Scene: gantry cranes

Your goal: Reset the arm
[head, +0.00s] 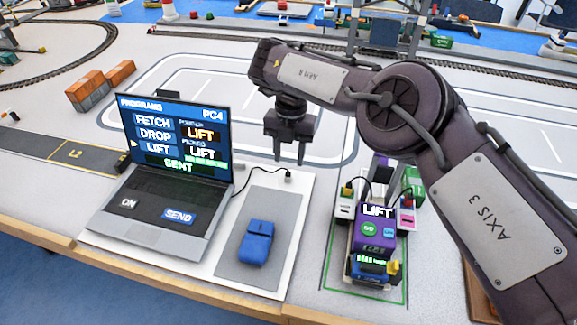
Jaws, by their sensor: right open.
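My right arm comes in from the right and reaches across the table. My right gripper (289,158) hangs downward above the white track markings, behind the laptop's board. Its two fingers are apart with nothing between them. My left gripper is not in the head view. The laptop (172,165) stands open at the left. Its screen lists FETCH, DROP and LIFT, with LIFT shown at the right and SENT in green below. A purple device (375,232) labelled LIFT stands in a green outline at the lower right, clear of the gripper.
A blue mouse-like object (257,243) lies on a grey pad (284,205) beside the laptop. Orange blocks (100,84) lie at the left. Rail tracks and a blue area (400,40) with model pieces are at the back. The marked table middle is mostly clear.

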